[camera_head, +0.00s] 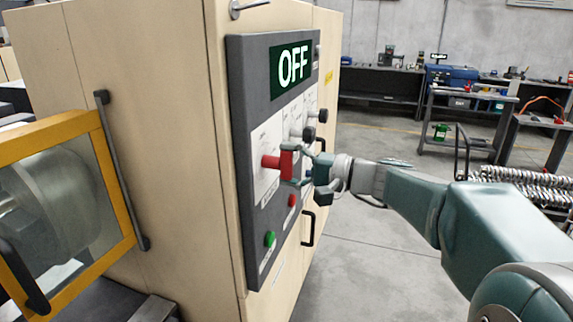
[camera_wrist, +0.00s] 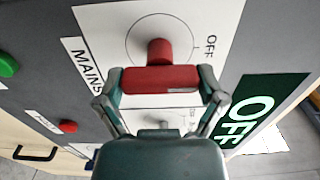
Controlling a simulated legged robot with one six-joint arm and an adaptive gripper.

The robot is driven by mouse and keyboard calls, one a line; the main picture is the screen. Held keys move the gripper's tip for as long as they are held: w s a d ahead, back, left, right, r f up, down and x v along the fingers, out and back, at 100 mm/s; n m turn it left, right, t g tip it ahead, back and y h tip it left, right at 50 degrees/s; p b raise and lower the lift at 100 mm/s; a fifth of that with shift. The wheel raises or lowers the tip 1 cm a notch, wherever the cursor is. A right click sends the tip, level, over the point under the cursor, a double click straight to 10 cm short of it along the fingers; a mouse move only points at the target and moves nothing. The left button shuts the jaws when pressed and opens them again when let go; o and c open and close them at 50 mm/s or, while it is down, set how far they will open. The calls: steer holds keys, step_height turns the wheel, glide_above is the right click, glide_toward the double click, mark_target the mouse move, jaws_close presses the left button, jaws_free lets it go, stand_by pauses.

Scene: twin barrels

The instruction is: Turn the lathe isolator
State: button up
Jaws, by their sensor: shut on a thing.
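The lathe isolator is a red handle (camera_head: 287,162) on a white plate on the dark control panel (camera_head: 240,120). In the wrist view the red handle (camera_wrist: 160,79) stands out from a round dial printed with OFF and MAINS. Its bar lies across the picture between the two fingers. My gripper (camera_head: 292,165) reaches it from the right; in the wrist view my gripper (camera_wrist: 160,82) has one finger at each end of the bar, shut on it. The display (camera_head: 292,68) at the top of the panel reads OFF.
Below the handle are a green button (camera_head: 270,239) and a red button (camera_head: 292,200). Black knobs (camera_head: 309,134) sit to the right. A yellow-framed guard (camera_head: 100,150) is at the left. Open floor lies right of the cabinet, with workbenches (camera_head: 375,90) behind.

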steer(key=shift+f, duration=0.3)
steer(key=o, duration=0.8)
steer(key=shift+a, duration=0.1)
steer(key=shift+s+d+r, duration=0.1)
steer(key=shift+s+d, duration=0.1)
steer(key=shift+d, duration=0.3)
steer(key=v, duration=1.1)
steer(key=shift+a, duration=0.1)
